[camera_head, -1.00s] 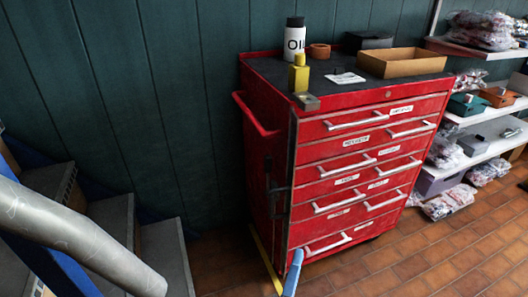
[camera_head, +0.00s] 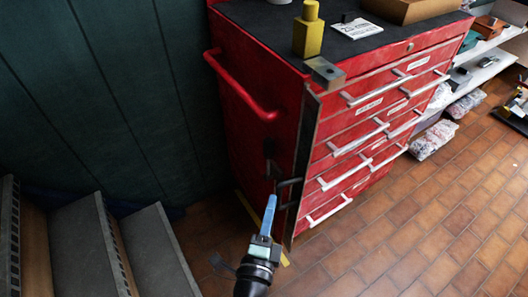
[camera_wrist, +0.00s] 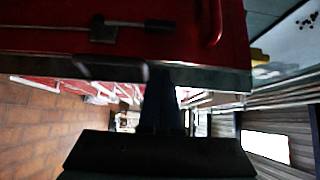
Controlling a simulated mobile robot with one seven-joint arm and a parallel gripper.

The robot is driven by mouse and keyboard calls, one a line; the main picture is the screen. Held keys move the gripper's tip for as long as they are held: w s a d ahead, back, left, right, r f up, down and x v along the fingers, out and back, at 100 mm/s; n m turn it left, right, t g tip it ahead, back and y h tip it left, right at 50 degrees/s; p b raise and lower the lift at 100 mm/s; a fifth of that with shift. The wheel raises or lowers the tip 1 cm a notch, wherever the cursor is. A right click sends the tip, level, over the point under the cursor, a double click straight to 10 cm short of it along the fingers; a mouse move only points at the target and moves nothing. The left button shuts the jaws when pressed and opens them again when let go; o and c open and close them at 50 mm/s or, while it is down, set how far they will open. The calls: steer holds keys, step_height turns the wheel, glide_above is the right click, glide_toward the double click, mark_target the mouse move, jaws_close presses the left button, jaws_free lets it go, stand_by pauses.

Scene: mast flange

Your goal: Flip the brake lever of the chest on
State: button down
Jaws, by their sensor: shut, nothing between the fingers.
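The red chest (camera_head: 240,120) stands against the wall, its left side facing me. The likely brake lever (camera_head: 270,160) is a small dark part low on that side, near the front edge. In the wrist view, a dark lever (camera_wrist: 135,23) with a plate at its left end and a thicker grip at its right lies across the red side. My gripper (camera_head: 271,198) has blue fingers, shut and empty, in front of the chest's lower side and pointing up. It looks apart from the lever; the exact gap is unclear. It is a dark shape in the wrist view (camera_wrist: 160,100).
A red side handle (camera_head: 240,90) sticks out above the lever. Dark bent bars (camera_head: 288,183) project near the front corner. Grey steps (camera_head: 150,245) stand to the left. A yellow bottle (camera_head: 309,32) stands on top.

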steer(key=shift+s+d, duration=0.1)
steer(key=b, duration=0.2)
glide_toward(273, 149)
steer(key=w+d, duration=0.2)
steer(key=d, duration=0.1)
steer(key=shift+w+a+b, duration=0.2)
steer(key=shift+w+a, duration=0.1)
steer(key=shift+w, duration=0.35)
steer(key=shift+w+a+b, duration=0.2)
steer(key=shift+w+a, duration=0.1)
steer(key=shift+w, duration=0.3)
steer(key=shift+w+a+b, duration=0.2)
steer(key=shift+w+a, duration=0.1)
steer(key=shift+w, duration=0.35)
